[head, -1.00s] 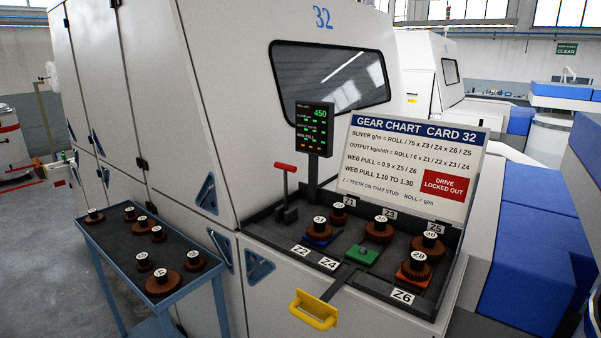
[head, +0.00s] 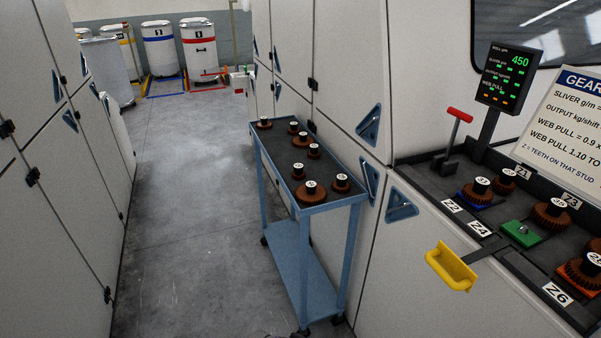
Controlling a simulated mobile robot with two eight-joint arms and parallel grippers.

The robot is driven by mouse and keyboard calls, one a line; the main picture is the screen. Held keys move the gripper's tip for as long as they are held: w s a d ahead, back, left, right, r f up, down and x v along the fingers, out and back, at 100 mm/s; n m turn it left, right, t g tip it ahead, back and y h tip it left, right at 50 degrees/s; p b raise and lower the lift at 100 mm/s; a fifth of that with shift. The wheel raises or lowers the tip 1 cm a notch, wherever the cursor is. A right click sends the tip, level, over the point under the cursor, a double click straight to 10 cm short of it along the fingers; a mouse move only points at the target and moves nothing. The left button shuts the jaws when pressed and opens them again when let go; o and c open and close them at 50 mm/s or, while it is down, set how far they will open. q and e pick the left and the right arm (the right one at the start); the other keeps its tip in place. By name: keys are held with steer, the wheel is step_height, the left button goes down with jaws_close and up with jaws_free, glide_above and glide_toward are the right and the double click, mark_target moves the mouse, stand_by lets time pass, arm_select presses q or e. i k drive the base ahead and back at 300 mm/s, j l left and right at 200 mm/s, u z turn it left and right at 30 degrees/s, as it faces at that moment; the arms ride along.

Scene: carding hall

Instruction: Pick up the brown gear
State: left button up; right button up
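Several brown gears with black hubs and white number labels stand on a blue trolley (head: 330,200) in the middle of the head view. The nearest and largest there is a brown gear (head: 311,192) at the trolley's front end, with a smaller brown gear (head: 342,184) to its right. More brown gears sit on the machine's gear tray, among them one on a blue base (head: 476,194), one near the Z3 label (head: 551,215) and one on an orange base at the right edge (head: 582,274). I cannot tell which one the task means. Neither gripper is in view.
A yellow handle (head: 450,268) juts from the machine front, and a red-topped lever (head: 455,130) stands on the tray beside a display (head: 505,75). A green block (head: 521,233) is on the tray. The grey floor aisle (head: 190,230) left of the trolley is clear. Drums (head: 200,52) stand at its far end.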

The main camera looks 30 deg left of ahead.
mark_target(298, 174)
steer(key=i+j+u, duration=0.2)
steer(key=j, duration=0.15)
steer(key=j+u, duration=0.2)
steer(key=j, duration=0.15)
steer(key=i+j+u, duration=0.7)
steer(key=i, duration=0.3)
steer(key=i+l, duration=0.15)
